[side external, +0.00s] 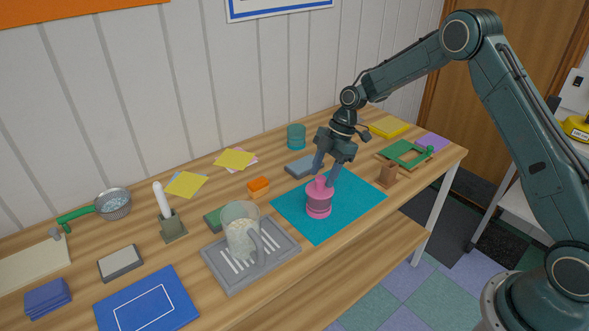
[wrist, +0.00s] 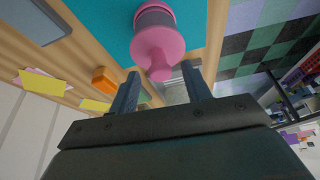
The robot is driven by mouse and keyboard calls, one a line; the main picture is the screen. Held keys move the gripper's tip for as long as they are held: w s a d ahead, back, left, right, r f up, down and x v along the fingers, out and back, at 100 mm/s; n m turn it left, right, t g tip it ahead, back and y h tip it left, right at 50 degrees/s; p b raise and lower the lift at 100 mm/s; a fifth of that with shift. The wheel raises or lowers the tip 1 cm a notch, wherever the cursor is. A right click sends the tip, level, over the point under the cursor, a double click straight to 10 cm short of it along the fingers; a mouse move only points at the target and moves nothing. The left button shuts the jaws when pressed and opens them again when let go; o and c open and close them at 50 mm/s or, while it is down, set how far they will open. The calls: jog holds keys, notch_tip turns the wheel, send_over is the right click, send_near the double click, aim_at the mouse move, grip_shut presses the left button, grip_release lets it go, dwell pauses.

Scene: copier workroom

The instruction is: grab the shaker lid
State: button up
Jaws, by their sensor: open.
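The pink shaker (side external: 318,207) stands upright on a teal mat (side external: 350,205). Its pink lid (side external: 320,188) is on top and narrows to a small knob. My gripper (side external: 323,178) is open and points down at the lid from above, with its fingertips beside the upper part. In the wrist view the lid (wrist: 158,45) sits just beyond my gripper (wrist: 160,72), and its knob shows between the two spread fingers. I cannot tell whether either finger touches it. A grey band shows on the shaker's body.
A grey drip tray (side external: 222,272) with a clear pitcher (side external: 241,232) stands to the left. The mat is otherwise bare.

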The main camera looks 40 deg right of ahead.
aim_at(321, 178)
jog(key=shift+x, duration=1.3)
grip_shut()
jog(key=shift+r, duration=0.2)
notch_tip(321, 178, up, 20)
jog(key=shift+f, duration=0.15)
dwell(0.4)
